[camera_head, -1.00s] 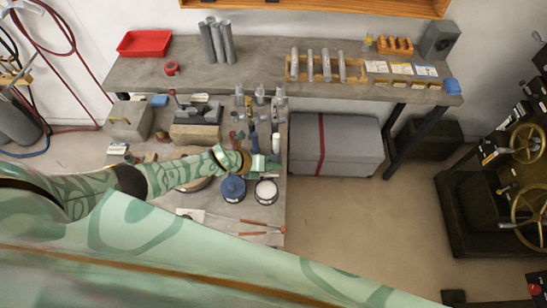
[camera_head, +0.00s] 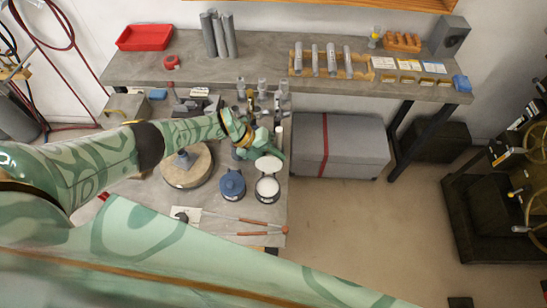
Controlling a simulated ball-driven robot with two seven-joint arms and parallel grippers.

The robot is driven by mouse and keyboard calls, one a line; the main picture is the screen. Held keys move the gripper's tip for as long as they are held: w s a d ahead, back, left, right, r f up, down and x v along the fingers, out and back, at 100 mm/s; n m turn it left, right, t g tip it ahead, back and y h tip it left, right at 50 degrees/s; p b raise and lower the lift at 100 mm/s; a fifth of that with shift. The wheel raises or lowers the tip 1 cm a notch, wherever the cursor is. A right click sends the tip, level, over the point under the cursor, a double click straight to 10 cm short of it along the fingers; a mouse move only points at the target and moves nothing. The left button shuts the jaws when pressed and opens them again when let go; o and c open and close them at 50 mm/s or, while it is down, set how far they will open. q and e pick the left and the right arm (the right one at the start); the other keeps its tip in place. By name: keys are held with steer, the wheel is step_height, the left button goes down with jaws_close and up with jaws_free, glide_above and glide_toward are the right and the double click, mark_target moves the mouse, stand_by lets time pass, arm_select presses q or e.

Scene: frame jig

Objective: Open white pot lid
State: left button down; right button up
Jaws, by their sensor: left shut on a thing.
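The white pot (camera_head: 267,188) stands near the right edge of the lower bench, with its dark rim and pale round inside showing. Its white lid (camera_head: 268,164) is a pale disc on the far side of the pot, up off the opening. I cannot tell whether lid and pot still touch at the back edge. My left gripper (camera_head: 271,150) is at the far edge of the lid and shut on it; the fingertips are small and partly hidden. My right gripper is not in view.
A blue pot (camera_head: 232,186) stands just left of the white pot. A round wooden board (camera_head: 188,168) lies under my left arm. Orange-handled tools (camera_head: 262,229) lie at the front. Several grey cylinders (camera_head: 262,92) stand behind the gripper. A grey chest (camera_head: 342,145) is to the right.

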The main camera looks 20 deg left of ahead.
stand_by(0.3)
arm_select(q)
steer(key=c, duration=1.2)
jaws_free()
steer(key=p+v, duration=0.3)
steer(key=v, duration=1.3)
steer(key=shift+a, duration=0.15)
